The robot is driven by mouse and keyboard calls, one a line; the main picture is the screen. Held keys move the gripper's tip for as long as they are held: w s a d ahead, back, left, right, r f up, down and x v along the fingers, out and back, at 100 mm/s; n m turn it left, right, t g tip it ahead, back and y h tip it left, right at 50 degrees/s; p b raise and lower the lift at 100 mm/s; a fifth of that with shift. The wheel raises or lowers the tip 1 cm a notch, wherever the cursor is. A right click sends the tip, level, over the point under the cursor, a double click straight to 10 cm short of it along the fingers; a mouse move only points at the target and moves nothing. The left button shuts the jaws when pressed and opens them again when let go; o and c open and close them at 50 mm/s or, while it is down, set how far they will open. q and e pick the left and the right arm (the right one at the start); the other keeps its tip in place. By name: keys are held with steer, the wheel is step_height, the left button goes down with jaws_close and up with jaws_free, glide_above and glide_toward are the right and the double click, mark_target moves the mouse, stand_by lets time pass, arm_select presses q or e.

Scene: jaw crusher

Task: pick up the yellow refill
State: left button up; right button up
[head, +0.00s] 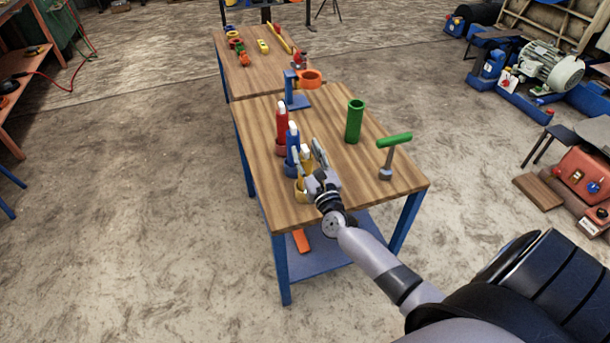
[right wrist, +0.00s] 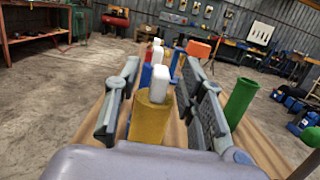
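The yellow refill (head: 306,160) stands upright at the near left side of the front table, with a white tip. In the right wrist view the yellow refill (right wrist: 151,118) stands between the two fingers of my right gripper (right wrist: 162,72). My right gripper (head: 307,151) is open around it, with gaps visible between the refill and the fingers. The gripper partly hides the refill in the head view. My left gripper is not in view.
A blue refill (head: 292,146) and a red refill (head: 281,122) stand in a row behind the yellow one. A green cylinder (head: 354,122) and a green-handled tool (head: 388,156) stand to the right. The table's middle (head: 325,125) is clear.

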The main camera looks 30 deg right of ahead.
steer(key=shift+w+d, duration=0.15)
steer(key=shift+w, duration=0.5)
steer(key=shift+r, duration=0.1)
steer(key=shift+c, duration=0.4)
jaws_close()
